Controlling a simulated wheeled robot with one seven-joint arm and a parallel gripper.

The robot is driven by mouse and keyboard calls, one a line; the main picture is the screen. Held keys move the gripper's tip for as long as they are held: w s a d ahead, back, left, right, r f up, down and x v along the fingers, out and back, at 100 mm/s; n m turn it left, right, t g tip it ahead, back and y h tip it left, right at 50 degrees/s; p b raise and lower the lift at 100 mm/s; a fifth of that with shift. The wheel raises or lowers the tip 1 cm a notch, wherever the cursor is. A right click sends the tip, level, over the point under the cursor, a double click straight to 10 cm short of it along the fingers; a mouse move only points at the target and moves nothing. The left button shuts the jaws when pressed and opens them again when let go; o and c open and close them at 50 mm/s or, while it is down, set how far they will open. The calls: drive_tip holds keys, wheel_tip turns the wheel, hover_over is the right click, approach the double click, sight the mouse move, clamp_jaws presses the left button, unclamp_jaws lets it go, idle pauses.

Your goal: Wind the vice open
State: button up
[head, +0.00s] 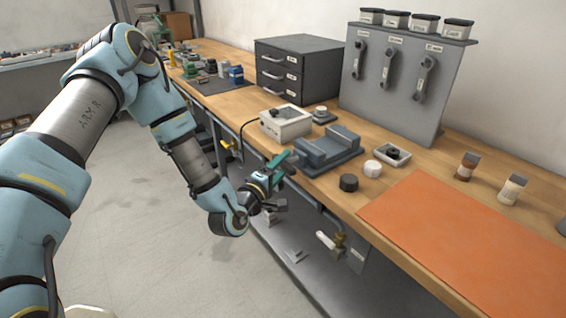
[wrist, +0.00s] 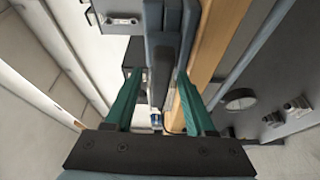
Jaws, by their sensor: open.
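The blue-grey vice (head: 328,150) sits at the front edge of the wooden bench, in the middle of the head view. In the wrist view its blue-grey body (wrist: 170,18) is at the top. A dark grey bar (wrist: 161,72), which looks like the vice's handle, hangs between my fingers. My gripper (head: 279,160) is at the vice's front end, just off the bench edge. In the wrist view my gripper (wrist: 158,78) is open, its green fingers either side of the bar, with gaps showing. In the head view the handle is mostly hidden by my gripper.
Valves and pipes (head: 330,240) sit below the bench edge. The floor at left is clear.

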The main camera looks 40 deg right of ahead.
clamp_jaws()
idle(0.4)
drive_tip(key=shift+n+b, duration=0.4)
drive_tip(key=shift+b, duration=0.05)
unclamp_jaws()
drive_tip(key=shift+a, duration=0.1)
